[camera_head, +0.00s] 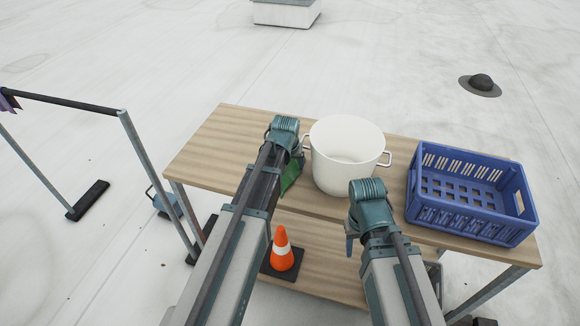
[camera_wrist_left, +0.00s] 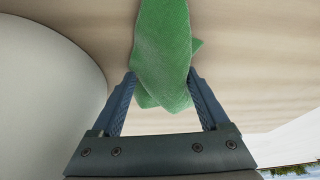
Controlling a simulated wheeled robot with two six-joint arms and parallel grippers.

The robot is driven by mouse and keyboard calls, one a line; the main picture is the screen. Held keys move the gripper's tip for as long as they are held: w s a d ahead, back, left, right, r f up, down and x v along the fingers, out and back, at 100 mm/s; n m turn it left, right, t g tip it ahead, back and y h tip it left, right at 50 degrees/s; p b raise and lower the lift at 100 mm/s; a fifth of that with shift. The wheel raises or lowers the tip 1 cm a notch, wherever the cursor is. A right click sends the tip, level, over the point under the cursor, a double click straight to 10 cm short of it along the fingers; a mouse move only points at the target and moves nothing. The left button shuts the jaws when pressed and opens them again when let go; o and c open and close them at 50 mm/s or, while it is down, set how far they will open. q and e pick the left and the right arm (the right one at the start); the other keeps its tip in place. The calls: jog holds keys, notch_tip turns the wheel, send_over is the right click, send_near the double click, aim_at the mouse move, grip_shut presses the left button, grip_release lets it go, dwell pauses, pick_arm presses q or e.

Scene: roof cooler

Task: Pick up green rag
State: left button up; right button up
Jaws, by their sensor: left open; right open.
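The green rag (camera_head: 291,177) lies on the wooden table beside the white pot, partly hidden by my left arm in the head view. In the left wrist view the rag (camera_wrist_left: 163,45) is bunched and reaches between the two fingers of my left gripper (camera_wrist_left: 162,76). The fingers are apart, one on each side of the rag; I cannot tell whether they touch it. In the head view my left gripper (camera_head: 294,150) is over the table, its fingers mostly hidden by the wrist. My right gripper (camera_head: 354,232) is open and empty at the table's front edge, apart from the rag.
The white pot (camera_head: 345,160) stands close to the right of my left gripper. A blue crate (camera_head: 470,217) is on the table's right end. The table's left end (camera_head: 215,150) is clear. An orange cone (camera_head: 281,253) stands on the lower shelf. A metal frame (camera_head: 140,150) stands left.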

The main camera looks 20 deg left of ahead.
pick_arm(q)
grip_shut()
dwell(0.6)
jog(key=shift+r, duration=0.1)
notch_tip(320, 180, up, 12)
jog(key=p, duration=1.2)
jog(key=w+d+r+p, duration=0.1)
jog(key=d+r+p, duration=1.4)
jog(key=d+p, duration=0.1)
jog(key=shift+d+r, duration=0.4)
